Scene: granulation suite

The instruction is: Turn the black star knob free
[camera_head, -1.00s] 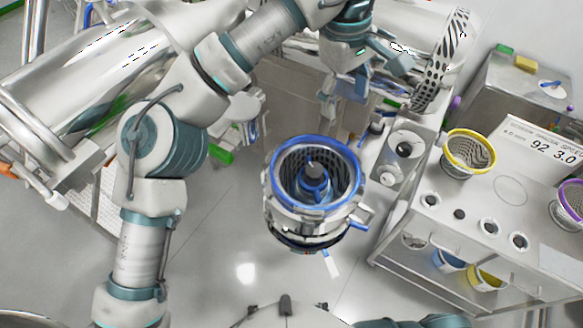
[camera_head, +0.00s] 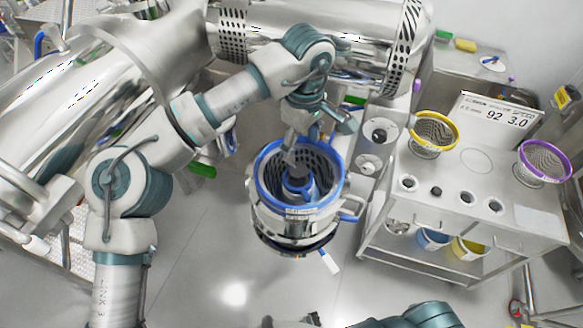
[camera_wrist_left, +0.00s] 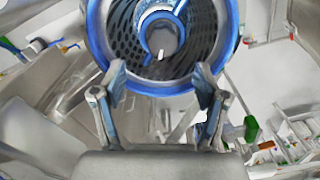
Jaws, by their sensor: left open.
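The black star knob (camera_head: 297,172) sits at the centre of the blue-rimmed mill (camera_head: 262,188), on top of a blue hub inside a perforated metal screen. Its fine shape is too small to tell, and the gripper partly covers it in the head view. In the left wrist view the knob (camera_wrist_left: 161,40) shows as a dark disc inside the blue ring. My left gripper (camera_head: 302,142) is above the mill's far rim. In the left wrist view its jaws (camera_wrist_left: 160,77) are apart and empty, with the knob beyond them. My right gripper is not in view.
A steel cart (camera_head: 460,208) on the right carries a yellow-rimmed screen (camera_head: 435,145), a purple-rimmed screen (camera_head: 545,178) and a display (camera_head: 500,118). A large steel vessel (camera_head: 110,85) fills the back left. Open floor lies in front of the mill.

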